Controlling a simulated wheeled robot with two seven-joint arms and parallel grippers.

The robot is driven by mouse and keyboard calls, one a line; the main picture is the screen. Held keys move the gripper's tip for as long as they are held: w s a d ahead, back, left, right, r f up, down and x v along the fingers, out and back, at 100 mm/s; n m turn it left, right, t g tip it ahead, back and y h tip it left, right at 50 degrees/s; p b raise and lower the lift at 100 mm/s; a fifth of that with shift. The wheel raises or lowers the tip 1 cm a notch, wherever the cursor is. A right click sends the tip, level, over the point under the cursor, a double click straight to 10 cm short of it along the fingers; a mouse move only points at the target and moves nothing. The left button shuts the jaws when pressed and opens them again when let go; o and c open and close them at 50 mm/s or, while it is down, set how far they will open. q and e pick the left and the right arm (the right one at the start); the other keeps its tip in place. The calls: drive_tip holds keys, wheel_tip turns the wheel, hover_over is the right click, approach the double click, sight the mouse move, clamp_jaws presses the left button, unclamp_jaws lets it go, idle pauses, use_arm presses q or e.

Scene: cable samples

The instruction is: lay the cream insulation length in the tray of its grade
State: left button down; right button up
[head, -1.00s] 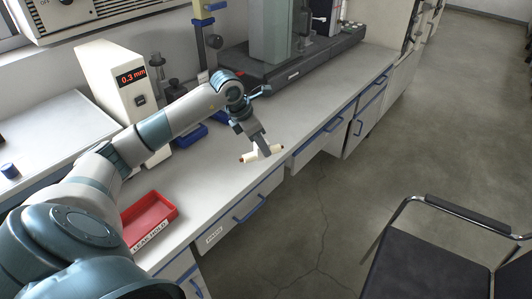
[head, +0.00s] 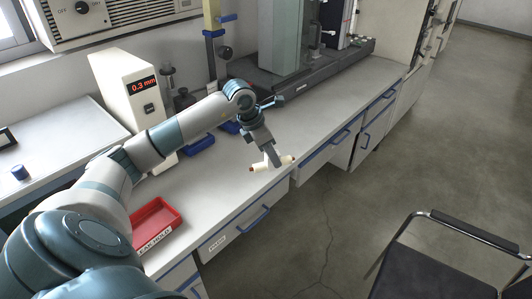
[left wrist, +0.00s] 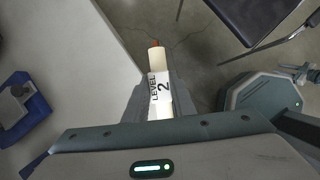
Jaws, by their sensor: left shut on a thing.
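The cream insulation length (head: 262,167) is a short pale rod with reddish-brown ends. My left gripper (head: 272,158) is shut on it and holds it near the bench's front edge. In the left wrist view the cream length (left wrist: 157,62) sits between the fingers (left wrist: 155,95), with a white "LEVEL 2" label and an orange-brown tip. A red tray (head: 172,221) stands on the bench nearer me, apart from the gripper. Its front label is partly covered by my arm and reads "...EAK HOLD". I see nothing in its visible part. My right gripper is not in view.
A cream gauge (head: 124,110) showing "0.3 mm" stands behind my left arm. Blue bases (head: 197,145) sit by the tall stand. A dark-based machine (head: 300,83) fills the bench's far end. A dark chair (head: 415,272) stands on the floor. The bench right of the red tray is clear.

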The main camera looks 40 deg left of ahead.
use_arm(q)
drive_tip(key=s+d+r+m+g, duration=0.1)
drive_tip(key=s+d+m, duration=0.4)
drive_tip(key=m, duration=0.5)
drive_tip(key=s+d+r+m+g+y, duration=0.1)
drive_tip(key=s+d+m+g, duration=0.3)
drive_tip(key=d+m, duration=0.6)
drive_tip(key=s+d+r+m+g+y, duration=0.1)
drive_tip(key=s+d+m+g, duration=0.2)
drive_tip(key=s+d+m, duration=0.3)
drive_tip(key=d+m, duration=0.2)
drive_tip(key=m, duration=0.2)
drive_tip(key=shift+d+r, duration=0.2)
drive_tip(key=shift+r, duration=0.15)
drive_tip(key=shift+s+a, duration=0.1)
